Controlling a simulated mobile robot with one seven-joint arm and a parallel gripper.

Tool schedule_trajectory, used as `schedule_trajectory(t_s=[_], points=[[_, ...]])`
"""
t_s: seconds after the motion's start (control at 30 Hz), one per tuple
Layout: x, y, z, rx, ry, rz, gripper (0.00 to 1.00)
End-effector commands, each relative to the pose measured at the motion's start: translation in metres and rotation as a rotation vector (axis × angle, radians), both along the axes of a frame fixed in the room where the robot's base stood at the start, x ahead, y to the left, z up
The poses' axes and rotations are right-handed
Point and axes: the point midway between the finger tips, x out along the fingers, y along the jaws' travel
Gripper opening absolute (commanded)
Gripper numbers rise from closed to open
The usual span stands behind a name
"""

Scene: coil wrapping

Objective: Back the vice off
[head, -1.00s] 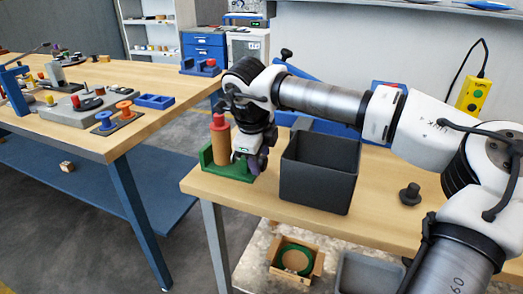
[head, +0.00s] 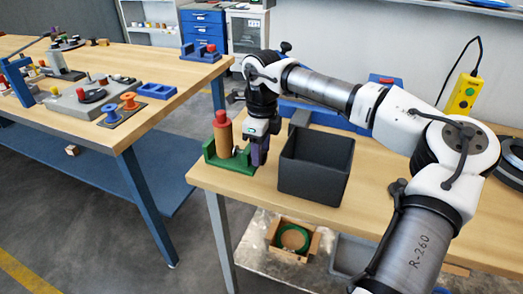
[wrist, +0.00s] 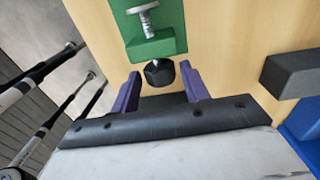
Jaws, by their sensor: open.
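The green vice (head: 243,166) stands at the near left corner of the wooden bench. An orange-brown cylinder with a red top (head: 223,138) stands upright in it. In the wrist view the vice (wrist: 157,47) shows its green jaw block, a metal screw (wrist: 147,22) and a black knob (wrist: 159,75). My gripper (wrist: 160,73) is open, its purple fingers on either side of the knob with gaps visible. In the head view my gripper (head: 260,150) points down at the vice's right side, and the knob is mostly hidden by it.
A dark open bin (head: 315,170) stands just right of my gripper. Below, a cardboard box with a green ring (head: 294,238) sits on the lower shelf. Another table (head: 150,110) with coils and fixtures is at the left, across a floor gap.

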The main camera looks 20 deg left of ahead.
Motion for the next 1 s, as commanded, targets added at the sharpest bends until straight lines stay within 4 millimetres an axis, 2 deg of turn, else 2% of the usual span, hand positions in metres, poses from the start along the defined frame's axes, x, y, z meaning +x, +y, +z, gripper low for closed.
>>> schedule_trajectory(t_s=[0.23, 0.4, 0.63, 1.0], points=[[0.001, 0.000, 0.003, 0.002, 0.021, 0.000, 0.45], [0.004, 0.001, 0.007, 0.008, 0.145, -0.002, 0.45], [0.008, 0.001, 0.002, 0.012, 0.300, -0.001, 0.45], [0.008, -0.001, -0.002, 0.011, 0.319, 0.001, 0.45]])
